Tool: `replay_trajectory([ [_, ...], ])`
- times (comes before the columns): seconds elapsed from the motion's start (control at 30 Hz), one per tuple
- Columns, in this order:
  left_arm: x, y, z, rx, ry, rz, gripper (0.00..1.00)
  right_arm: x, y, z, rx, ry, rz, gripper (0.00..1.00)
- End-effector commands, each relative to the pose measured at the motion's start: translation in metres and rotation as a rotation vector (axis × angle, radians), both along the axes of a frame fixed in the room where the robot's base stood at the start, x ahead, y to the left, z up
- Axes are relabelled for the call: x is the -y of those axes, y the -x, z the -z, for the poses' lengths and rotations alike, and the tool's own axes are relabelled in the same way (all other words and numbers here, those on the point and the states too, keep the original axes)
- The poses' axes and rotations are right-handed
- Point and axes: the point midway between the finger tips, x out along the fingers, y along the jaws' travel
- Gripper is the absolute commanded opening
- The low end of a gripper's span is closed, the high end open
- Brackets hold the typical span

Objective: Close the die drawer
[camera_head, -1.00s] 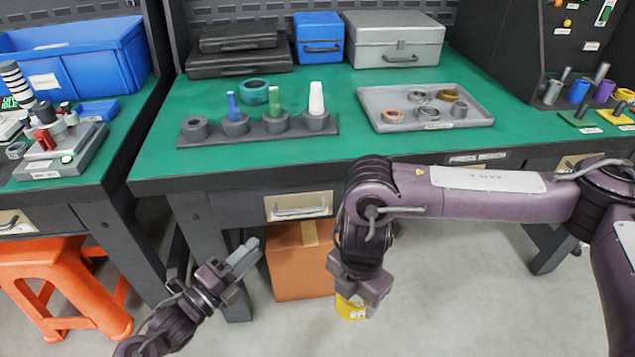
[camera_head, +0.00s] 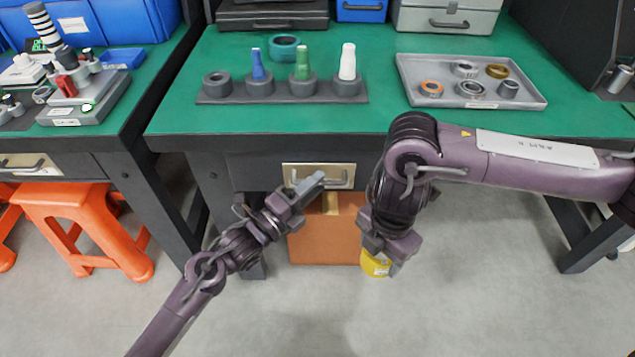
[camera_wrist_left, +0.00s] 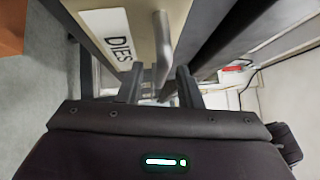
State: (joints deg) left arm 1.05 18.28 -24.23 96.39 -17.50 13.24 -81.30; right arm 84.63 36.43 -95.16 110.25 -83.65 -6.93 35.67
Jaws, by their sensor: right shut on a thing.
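The die drawer's pale front (camera_head: 295,172) is under the middle green table and shows the label "DIES" (camera_wrist_left: 117,40) in the left wrist view. Its grey bar handle (camera_wrist_left: 162,45) also shows there. My left gripper (camera_head: 316,184) is at the handle in the head view. Its fingers (camera_wrist_left: 158,88) are apart, with the handle between them in the wrist view; I cannot tell if they touch it. How far the drawer stands out is unclear. My right gripper (camera_head: 386,250) points down right of the drawer, shut on a yellow object (camera_head: 375,264).
The green table (camera_head: 380,115) carries a grey holder (camera_head: 230,92) with coloured plugs and a tray (camera_head: 530,97) of rings. A cardboard box (camera_head: 320,240) stands below the drawer. An orange stool (camera_head: 85,205) is at the left.

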Motion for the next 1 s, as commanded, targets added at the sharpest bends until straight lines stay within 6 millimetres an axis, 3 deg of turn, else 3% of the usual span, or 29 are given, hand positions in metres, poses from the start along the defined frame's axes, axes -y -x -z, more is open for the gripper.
replay_trajectory([
  [0.43, 0.0100, -0.0095, -0.0017, -0.001, -0.002, 0.001, 0.32, -0.0002, -0.0003, 0.0005, 0.001, -0.001, 0.000, 0.26],
  [0.7, 0.0098, -0.0093, -0.0017, -0.001, 0.000, 0.001, 0.00, -0.0003, -0.0004, 0.0005, 0.001, -0.001, 0.000, 0.26],
  [1.0, 0.0096, -0.0107, -0.0007, -0.001, -0.001, 0.000, 0.00, -0.0002, -0.0003, 0.0017, 0.001, -0.001, 0.000, 0.26],
])
